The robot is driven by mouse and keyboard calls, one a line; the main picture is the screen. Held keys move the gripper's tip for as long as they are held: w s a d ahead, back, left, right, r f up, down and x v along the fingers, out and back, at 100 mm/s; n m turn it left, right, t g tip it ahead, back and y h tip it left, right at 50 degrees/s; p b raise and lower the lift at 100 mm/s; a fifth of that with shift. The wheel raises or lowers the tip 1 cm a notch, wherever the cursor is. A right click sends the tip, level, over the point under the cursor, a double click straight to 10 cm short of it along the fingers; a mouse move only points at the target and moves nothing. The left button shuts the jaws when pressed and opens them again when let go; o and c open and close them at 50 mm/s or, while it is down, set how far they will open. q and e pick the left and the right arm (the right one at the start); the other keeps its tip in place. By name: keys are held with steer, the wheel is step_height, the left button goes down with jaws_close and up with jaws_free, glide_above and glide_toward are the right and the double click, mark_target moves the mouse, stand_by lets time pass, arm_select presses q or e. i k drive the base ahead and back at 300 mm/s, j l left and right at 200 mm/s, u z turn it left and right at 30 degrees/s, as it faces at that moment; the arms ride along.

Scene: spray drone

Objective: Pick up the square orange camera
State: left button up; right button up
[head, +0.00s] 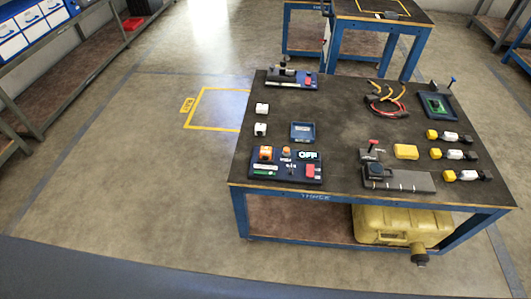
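A small square orange object (266,153), which looks like the camera, sits at the left end of a dark blue panel (268,174) on the near left of the workbench (340,120). A small orange knob (286,152) and a lit "OFF" display (308,155) are to its right on the panel. It is too small to make out its details. Neither of my grippers is in view.
White blocks (261,130), a blue tray (303,132), a yellow block (406,151) and a grey fixture (398,179) share the bench. Several yellow-white bottles (452,155) lie at right. A yellow tank (400,223) sits underneath. The floor at left is clear.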

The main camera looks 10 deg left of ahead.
mark_target(266, 154)
steer(key=z, duration=0.5)
steer(key=j+z, duration=0.2)
steer(key=z, duration=0.15)
steer(key=i+j+z, duration=0.1)
steer(key=z, duration=0.3)
steer(key=j+z, duration=0.6)
steer(key=j, duration=0.15)
steer(key=k+j+z, duration=0.15)
steer(key=j+z, duration=0.15)
steer(key=k+j, duration=0.1)
steer(key=j, duration=0.35)
steer(key=k+j+z, duration=0.1)
steer(key=j, duration=0.3)
steer(key=k+j, duration=0.15)
steer(key=j, duration=0.3)
steer(key=k+j+z, duration=0.1)
steer(key=j, duration=0.35)
